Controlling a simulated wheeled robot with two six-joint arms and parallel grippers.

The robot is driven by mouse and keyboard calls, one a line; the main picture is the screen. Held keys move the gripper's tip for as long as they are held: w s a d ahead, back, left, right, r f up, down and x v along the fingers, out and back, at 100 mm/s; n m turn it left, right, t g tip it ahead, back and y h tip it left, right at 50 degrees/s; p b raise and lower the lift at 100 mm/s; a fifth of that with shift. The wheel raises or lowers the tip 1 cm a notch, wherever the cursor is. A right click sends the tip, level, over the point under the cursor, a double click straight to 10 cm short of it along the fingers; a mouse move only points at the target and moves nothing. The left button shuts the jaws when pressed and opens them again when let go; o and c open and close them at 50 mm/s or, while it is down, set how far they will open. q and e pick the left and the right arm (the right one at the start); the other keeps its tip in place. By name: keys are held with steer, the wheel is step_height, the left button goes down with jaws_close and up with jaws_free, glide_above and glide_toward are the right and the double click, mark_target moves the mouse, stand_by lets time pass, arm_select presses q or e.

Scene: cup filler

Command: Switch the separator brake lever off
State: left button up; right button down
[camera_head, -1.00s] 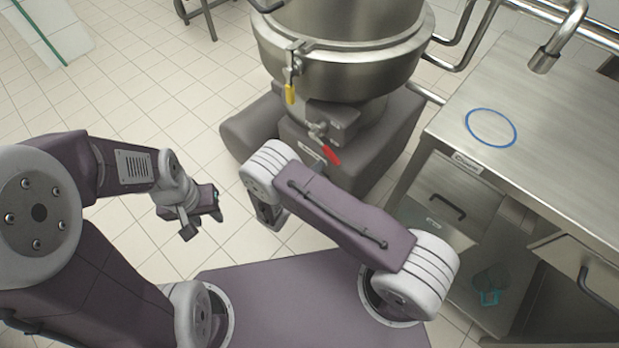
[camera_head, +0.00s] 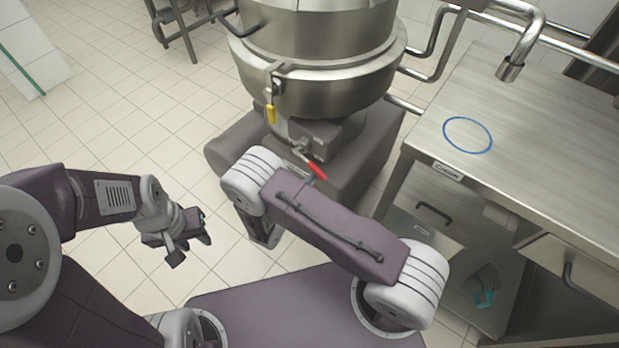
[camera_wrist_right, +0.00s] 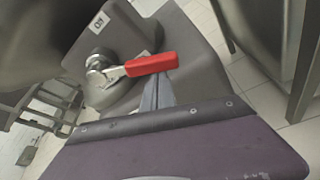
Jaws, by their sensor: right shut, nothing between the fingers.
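My left gripper (camera_head: 191,250) looks open and empty over the floor.
A grey base (camera_head: 225,150) carries the vessel. A steel counter (camera_head: 540,140) with a blue ring (camera_head: 467,135) and drawers stands to the right. A metal stand (camera_head: 185,25) is at the back left. The tiled floor at left is clear.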

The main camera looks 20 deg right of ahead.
mark_target(316, 172)
steer(key=r+n+p, duration=0.1)
steer(key=s+r+n+g+p, duration=0.1)
steer(key=r+p, duration=0.1)
steer(key=d+r+n+h+p, duration=0.1)
steer(key=p, duration=0.1)
steer(key=shift+s+r+n+g, duration=0.2)
steer(key=shift+n+g, duration=0.1)
steer(key=shift+g, duration=0.1)
steer(key=shift+d+r+n+g+h+p, duration=0.1)
steer(key=shift+r+n+g+h+p, duration=0.2)
steer(key=shift+r+n+p, duration=0.45)
steer(key=shift+r+p, duration=0.95)
steer(key=shift+p, duration=0.25)
steer(key=shift+w+r+p, duration=0.2)
steer(key=shift+r+p, duration=0.25)
steer(key=shift+r, duration=0.05)
steer(key=shift+w+a+r, duration=0.15)
steer(key=shift+a, duration=0.05)
